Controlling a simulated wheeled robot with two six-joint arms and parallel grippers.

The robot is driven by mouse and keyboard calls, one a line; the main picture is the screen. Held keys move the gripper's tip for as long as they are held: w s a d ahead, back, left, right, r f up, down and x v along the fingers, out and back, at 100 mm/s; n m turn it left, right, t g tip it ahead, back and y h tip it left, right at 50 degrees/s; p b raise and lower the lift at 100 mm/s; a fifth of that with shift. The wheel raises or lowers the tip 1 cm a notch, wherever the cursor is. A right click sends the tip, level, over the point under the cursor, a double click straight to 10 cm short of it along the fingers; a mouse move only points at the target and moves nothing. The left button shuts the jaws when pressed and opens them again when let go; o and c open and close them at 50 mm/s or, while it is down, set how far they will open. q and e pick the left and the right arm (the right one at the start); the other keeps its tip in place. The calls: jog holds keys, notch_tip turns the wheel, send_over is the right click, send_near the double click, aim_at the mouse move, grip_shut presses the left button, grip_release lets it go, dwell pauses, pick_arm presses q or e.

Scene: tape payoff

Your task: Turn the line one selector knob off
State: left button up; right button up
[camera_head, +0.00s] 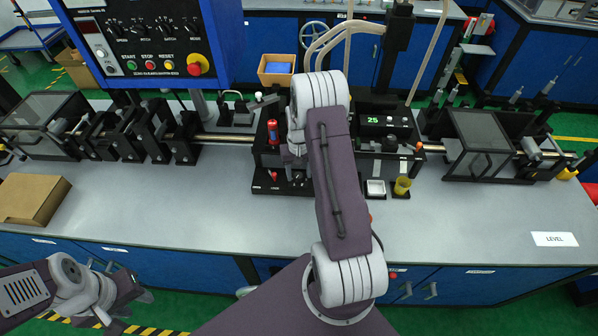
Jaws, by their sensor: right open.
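The blue control panel (220,45) hangs at the upper left. It carries a row of small black selector knobs (137,28) above the START, STOP and RESET buttons and a red mushroom button (197,65). The labels over the knobs are too small to read, so I cannot tell which knob is line one or how it is set. My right gripper (298,181) is open, low over the black fixture at the bench middle, right of and below the panel; my own arm partly hides it. My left gripper (137,296) is at the lower left, in front of the bench, far from the panel; its jaw opening is unclear.
The grey bench (180,215) is mostly clear in front. A cardboard box (32,199) lies at its left. Black tape-line fixtures (125,134) and a steel shaft run along the back.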

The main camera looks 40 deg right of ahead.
jog(key=shift+w+a, duration=0.1)
jog(key=shift+c, duration=0.5)
grip_shut()
jog(key=m, duration=0.5)
jog(key=shift+m, duration=0.4)
jog(key=m, duration=0.6)
jog(key=shift+p, duration=0.3)
jog(key=shift+o, duration=0.5)
grip_release()
